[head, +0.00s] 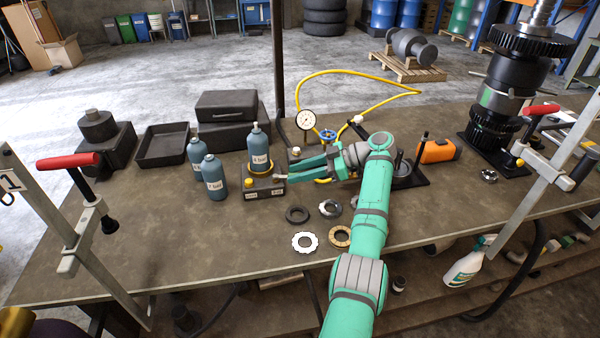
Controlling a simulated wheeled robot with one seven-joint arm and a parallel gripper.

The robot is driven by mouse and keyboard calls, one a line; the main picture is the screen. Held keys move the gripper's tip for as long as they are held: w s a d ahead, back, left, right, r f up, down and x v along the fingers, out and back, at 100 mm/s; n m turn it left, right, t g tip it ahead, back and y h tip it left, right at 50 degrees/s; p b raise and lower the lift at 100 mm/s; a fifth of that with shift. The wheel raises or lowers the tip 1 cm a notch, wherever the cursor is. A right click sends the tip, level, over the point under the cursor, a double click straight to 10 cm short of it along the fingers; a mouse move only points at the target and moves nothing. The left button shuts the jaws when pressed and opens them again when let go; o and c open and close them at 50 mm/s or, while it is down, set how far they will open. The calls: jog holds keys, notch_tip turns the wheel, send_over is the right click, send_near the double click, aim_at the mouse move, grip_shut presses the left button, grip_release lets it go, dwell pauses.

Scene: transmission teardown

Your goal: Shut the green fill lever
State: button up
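My gripper (287,176) reaches left from the end of my teal arm, its fingertips close to the right side of a small dark filling block (265,186). A blue-grey labelled bottle (259,147) stands upright in a yellow ring on that block. I cannot make out a green fill lever apart from my teal fingers; it may be hidden behind them. A small pale piece (279,178) shows at the fingertips, but I cannot tell what it is or whether they touch it. The gap between the fingers is too small to judge.
Two more bottles (215,177) stand left of the block. A pressure gauge (306,121), blue valve wheel (328,135) and yellow hose (340,73) stand behind my gripper. Several rings (305,242) lie in front. An orange box (437,150) is at right.

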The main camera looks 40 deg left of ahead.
jog(key=v, duration=0.8)
jog(key=shift+f, duration=0.15)
